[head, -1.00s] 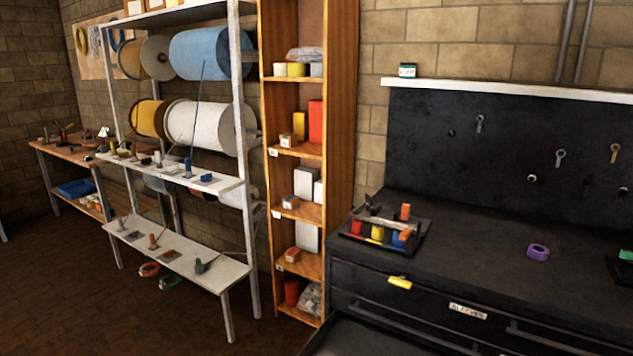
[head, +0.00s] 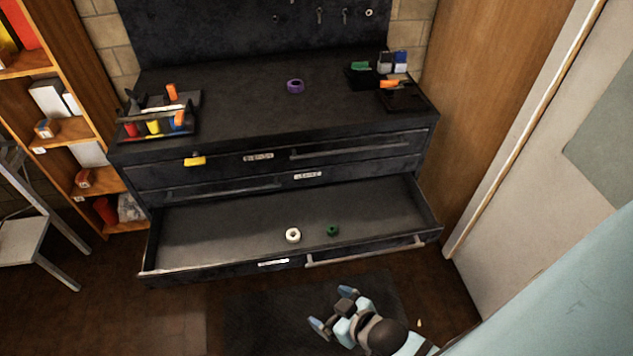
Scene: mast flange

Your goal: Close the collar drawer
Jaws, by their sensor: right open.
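The bottom drawer (head: 220,226) of the dark workbench (head: 235,118) is pulled well out. Its label (head: 273,262) is too small to read. A white ring (head: 293,235) and a green ring (head: 332,230) lie in it near the front. The drawer's bar handle (head: 365,250) is on the right part of its front. My right gripper (head: 332,308) is open and empty, in front of and below the drawer, apart from it. My left gripper is not in view.
The two upper drawers look shut. A purple roll (head: 295,86), a tool tray (head: 150,122) and bins (head: 392,63) stand on the bench top. A wooden shelf (head: 85,130) is at left, a wooden panel (head: 490,100) at right. Floor in front is clear around a dark mat (head: 260,315).

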